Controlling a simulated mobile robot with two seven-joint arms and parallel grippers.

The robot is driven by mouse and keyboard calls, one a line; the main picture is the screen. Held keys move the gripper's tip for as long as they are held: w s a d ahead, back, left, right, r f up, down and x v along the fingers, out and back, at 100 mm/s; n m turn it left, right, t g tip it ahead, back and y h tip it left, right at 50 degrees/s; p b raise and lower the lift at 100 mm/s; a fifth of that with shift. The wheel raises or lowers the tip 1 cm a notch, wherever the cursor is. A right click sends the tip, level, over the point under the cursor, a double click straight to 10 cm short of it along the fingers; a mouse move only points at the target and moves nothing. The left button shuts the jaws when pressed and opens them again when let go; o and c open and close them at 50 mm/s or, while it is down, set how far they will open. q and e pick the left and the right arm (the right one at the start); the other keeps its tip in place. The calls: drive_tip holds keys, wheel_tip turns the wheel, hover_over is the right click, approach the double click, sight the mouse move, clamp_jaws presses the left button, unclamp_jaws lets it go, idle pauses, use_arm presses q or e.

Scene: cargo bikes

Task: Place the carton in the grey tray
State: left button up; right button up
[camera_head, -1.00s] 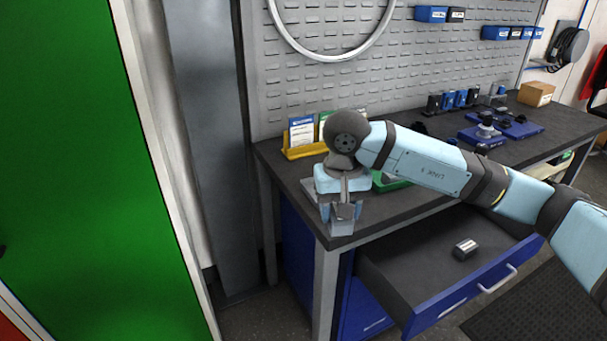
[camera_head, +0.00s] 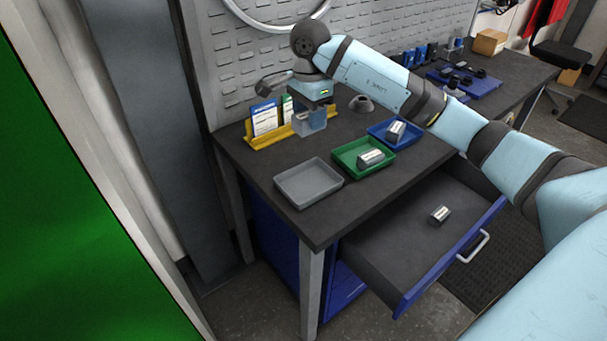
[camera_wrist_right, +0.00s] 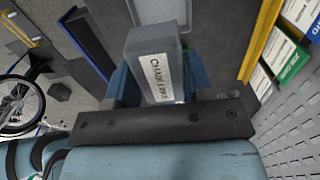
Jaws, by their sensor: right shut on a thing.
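The carton (camera_wrist_right: 152,65) is a grey box with a white printed label, seen in the right wrist view between my right gripper's fingers. In the head view my right gripper (camera_head: 310,118) is shut on it, beside the front of the yellow rack and behind the grey tray. The carton's outline is hard to separate from the fingers there. The grey tray (camera_head: 284,196) is empty and lies near the left front corner of the workbench. My left gripper is not in view.
A green tray (camera_head: 343,173) and a blue tray (camera_head: 377,140), each holding a small box, stand right of the grey tray. The yellow rack (camera_head: 260,142) holds upright packets. Below, an open drawer (camera_head: 395,250) with one small box juts out from the workbench (camera_head: 240,155).

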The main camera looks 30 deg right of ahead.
sight(308, 186)
wheel_tip(308, 186, down, 18)
drive_tip(key=shift+s+r, duration=0.1)
drive_tip(key=shift+s, duration=0.05)
idle(0.3)
drive_tip(key=shift+f, duration=0.2)
drive_tip(key=o, duration=0.9)
drive_tip(key=shift+o, duration=0.2)
